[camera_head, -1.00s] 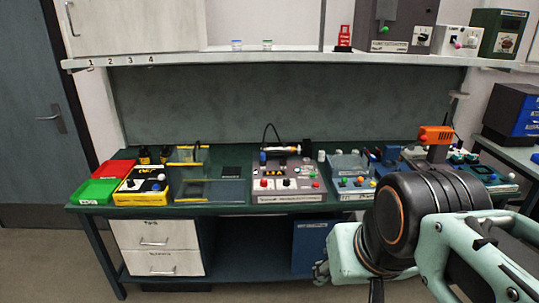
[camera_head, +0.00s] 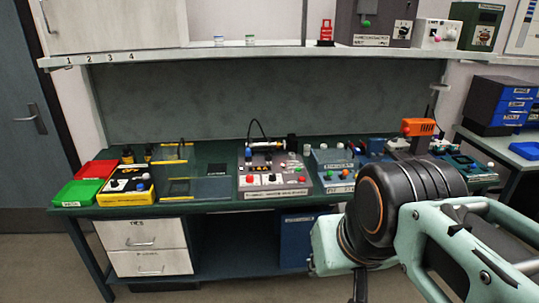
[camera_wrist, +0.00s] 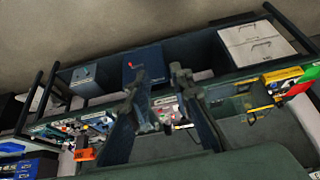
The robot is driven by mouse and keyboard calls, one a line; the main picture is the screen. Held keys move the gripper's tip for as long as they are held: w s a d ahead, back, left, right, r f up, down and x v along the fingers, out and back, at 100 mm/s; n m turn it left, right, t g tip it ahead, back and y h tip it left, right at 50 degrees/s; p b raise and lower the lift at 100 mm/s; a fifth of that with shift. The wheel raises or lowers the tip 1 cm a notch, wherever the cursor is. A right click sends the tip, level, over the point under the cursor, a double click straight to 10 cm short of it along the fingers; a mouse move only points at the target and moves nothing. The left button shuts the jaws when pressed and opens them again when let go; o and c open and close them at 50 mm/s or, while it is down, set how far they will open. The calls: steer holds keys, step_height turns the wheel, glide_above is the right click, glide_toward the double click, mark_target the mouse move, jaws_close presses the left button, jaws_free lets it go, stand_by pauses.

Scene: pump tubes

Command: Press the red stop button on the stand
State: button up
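Several small red buttons or knobs show on the bench; I cannot tell which is the stop button. One red button (camera_head: 250,180) sits at the front left of a grey control panel (camera_head: 290,184) with a black cable. The panel shows blurred and upside down in the wrist view (camera_wrist: 166,108). An orange device on a stand (camera_head: 418,127) is at the bench's right; it also shows in the wrist view (camera_wrist: 84,154). My gripper (camera_wrist: 158,76) is open and empty, its two fingers apart, clear of the bench. In the head view, my arm mostly hides it.
Red and green trays (camera_head: 82,191) and a yellow-and-black box (camera_head: 129,185) stand at the bench's left. A blue device (camera_head: 333,163) is right of the panel. A shelf (camera_head: 250,53) runs above, with a red item (camera_head: 326,33). Blue drawers (camera_head: 512,104) stand at far right.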

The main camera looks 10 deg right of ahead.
jaws_close()
stand_by(1.1)
